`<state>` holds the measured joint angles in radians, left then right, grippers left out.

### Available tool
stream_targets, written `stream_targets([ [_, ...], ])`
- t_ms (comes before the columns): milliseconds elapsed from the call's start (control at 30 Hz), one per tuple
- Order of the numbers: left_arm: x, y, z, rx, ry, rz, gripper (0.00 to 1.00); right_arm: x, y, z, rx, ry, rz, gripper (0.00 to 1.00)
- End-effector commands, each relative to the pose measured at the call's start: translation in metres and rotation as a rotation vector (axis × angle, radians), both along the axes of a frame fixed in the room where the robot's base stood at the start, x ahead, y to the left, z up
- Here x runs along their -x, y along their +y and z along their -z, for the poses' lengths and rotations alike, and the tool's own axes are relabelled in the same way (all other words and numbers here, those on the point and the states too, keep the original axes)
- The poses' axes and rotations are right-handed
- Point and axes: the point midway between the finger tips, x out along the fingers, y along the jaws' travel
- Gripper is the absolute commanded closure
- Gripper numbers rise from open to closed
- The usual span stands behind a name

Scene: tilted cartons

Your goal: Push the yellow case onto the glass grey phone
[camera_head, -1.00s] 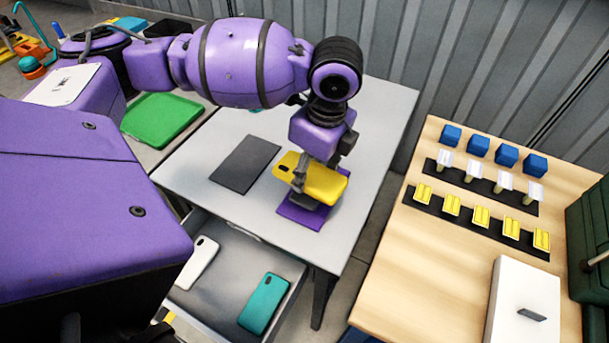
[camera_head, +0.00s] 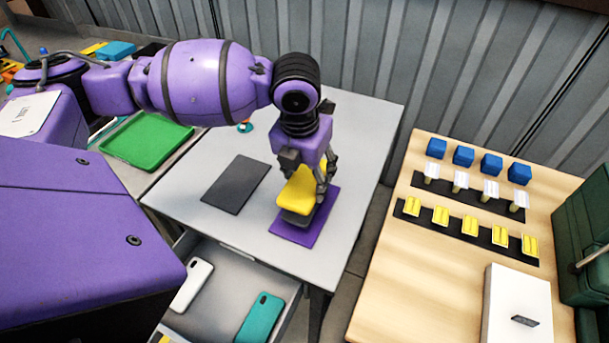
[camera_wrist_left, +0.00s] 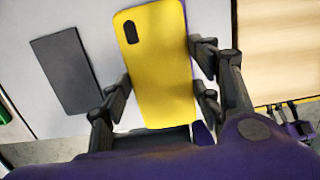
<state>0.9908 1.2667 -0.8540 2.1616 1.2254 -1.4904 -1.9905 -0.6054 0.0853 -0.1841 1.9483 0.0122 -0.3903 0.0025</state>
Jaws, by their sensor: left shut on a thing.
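The yellow case (camera_head: 296,186) is held by my left gripper (camera_head: 308,177), whose fingers are shut on its two long sides. In the left wrist view the case (camera_wrist_left: 158,62) shows its back, with the dark camera cutout at the upper left, between the fingers of my left gripper (camera_wrist_left: 160,84). A dark grey block-like thing (camera_head: 296,216), likely the grey phone or its support, shows just below the case on the purple mat (camera_head: 290,234). The case hides most of it, and I cannot tell whether the two touch. My right gripper is not in view.
A dark grey mat (camera_head: 236,184) lies bare on the grey table (camera_head: 352,140). An open drawer below holds a white case (camera_head: 192,285) and a teal case (camera_head: 259,318). A green tray (camera_head: 148,141) stands left. A wooden table (camera_head: 400,290) at right holds blue cubes, yellow pieces and a white box.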

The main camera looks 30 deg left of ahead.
Motion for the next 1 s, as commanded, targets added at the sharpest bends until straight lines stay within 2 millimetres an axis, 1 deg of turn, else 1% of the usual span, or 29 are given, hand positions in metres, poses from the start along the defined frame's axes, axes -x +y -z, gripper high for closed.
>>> stream_targets([
  [267, 0.000, 0.000, 0.010, 0.000, 0.005, 0.014, 0.65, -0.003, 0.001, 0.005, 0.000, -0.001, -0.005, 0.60],
  [467, 0.001, 0.000, 0.025, -0.002, 0.008, 0.015, 0.65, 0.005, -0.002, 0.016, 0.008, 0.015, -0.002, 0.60],
  [667, 0.001, 0.000, 0.041, -0.001, 0.006, 0.014, 0.65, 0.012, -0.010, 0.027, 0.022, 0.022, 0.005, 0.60],
  [733, 0.000, 0.000, 0.042, -0.001, 0.003, 0.012, 0.65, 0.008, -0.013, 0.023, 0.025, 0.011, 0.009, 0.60],
  [1000, 0.000, 0.000, 0.048, 0.000, 0.001, 0.013, 0.65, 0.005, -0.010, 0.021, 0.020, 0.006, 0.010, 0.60],
])
